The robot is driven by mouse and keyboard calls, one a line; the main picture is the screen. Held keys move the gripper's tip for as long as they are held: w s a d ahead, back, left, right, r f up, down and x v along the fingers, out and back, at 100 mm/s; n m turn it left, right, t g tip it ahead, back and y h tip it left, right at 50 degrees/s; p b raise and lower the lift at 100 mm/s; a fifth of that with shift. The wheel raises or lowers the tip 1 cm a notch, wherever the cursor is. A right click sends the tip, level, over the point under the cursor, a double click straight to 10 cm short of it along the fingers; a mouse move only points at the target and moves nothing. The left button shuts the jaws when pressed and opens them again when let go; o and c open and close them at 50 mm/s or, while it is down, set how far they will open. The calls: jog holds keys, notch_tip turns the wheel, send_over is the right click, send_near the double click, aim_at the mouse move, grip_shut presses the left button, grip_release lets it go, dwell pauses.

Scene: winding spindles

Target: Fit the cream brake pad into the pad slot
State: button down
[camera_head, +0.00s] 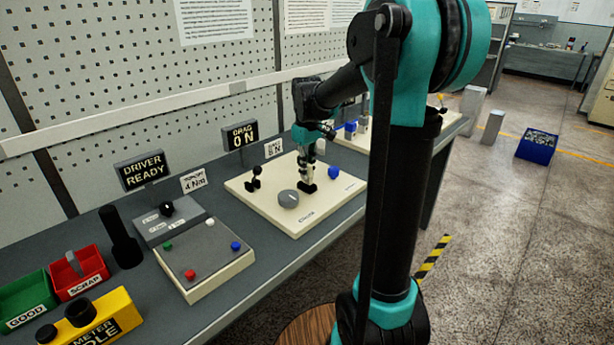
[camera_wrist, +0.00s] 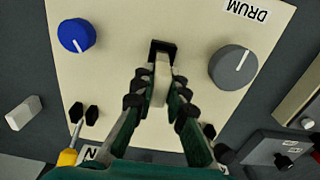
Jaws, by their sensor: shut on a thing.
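The cream brake pad (camera_wrist: 160,88) is a narrow upright piece held between my gripper's fingers (camera_wrist: 161,82) in the wrist view. My gripper is shut on it. The pad slot (camera_wrist: 163,46) is a small black bracket on the cream panel, at the far end of the pad. The pad's end meets or overlaps the bracket in the picture; I cannot tell how deep it sits. In the head view my gripper (camera_head: 306,172) points down over the panel at the black bracket (camera_head: 308,187); the pad is mostly hidden there.
The cream panel (camera_head: 253,199) carries a grey knob (camera_head: 288,198), a blue knob (camera_head: 333,172) and a black toggle pair (camera_head: 254,179) around the slot. A white block (camera_wrist: 23,112) lies beside the panel. A "DRAG ON" display (camera_head: 240,136) stands behind.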

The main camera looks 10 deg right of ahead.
jog(key=shift+f, duration=1.15)
jog(key=c, duration=1.5)
grip_release()
jog(key=shift+f, duration=0.15)
jog(key=shift+c, duration=0.2)
notch_tip(320, 180, up, 12)
jog(key=shift+r, duration=0.15)
